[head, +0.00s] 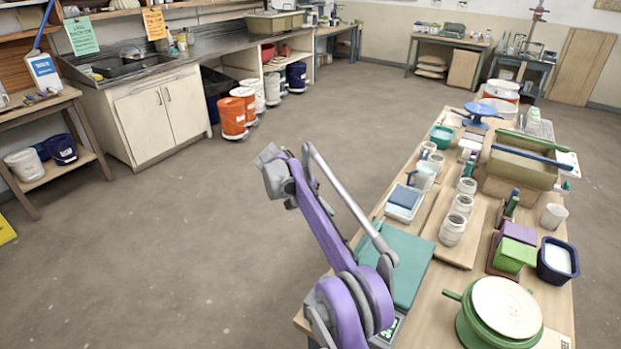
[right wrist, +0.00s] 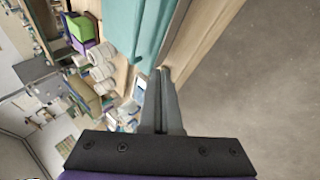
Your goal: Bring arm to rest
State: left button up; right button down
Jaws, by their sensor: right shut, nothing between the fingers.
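My right arm, purple and grey, rises from the bottom of the head view and bends above the floor beside the table's near left edge. The right wrist view shows the right gripper (right wrist: 161,72) with its two slim grey fingers together and nothing between them. Behind the fingertips there lie the teal mat (right wrist: 130,25), the table's edge and the floor. I cannot tell how far the fingers are from the table. My left gripper is in neither view.
Orange buckets (head: 232,118) stand by the sink cabinet (head: 160,115). The floor (head: 180,240) left of the table is clear.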

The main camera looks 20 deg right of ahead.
jog(key=s+a+r+n+t+y, duration=0.1)
jog(key=s+r+n+t+y, duration=0.1)
jog(key=s, duration=0.6)
jog(key=s+a+r+n+t+y, duration=0.1)
jog(key=s+r+n+t+y, duration=0.15)
jog(key=s, duration=0.55)
jog(key=s+a+f+t+y, duration=0.1)
jog(key=s+f, duration=0.4)
jog(key=s, duration=0.5)
jog(key=s+a+f+n+t+y, duration=0.1)
jog(key=s+f, duration=0.4)
jog(key=s, duration=0.6)
jog(key=shift+a+f+t+y, duration=0.15)
jog(key=shift+a+t+y, duration=0.4)
jog(key=shift+a, duration=0.55)
jog(key=shift+n, duration=0.25)
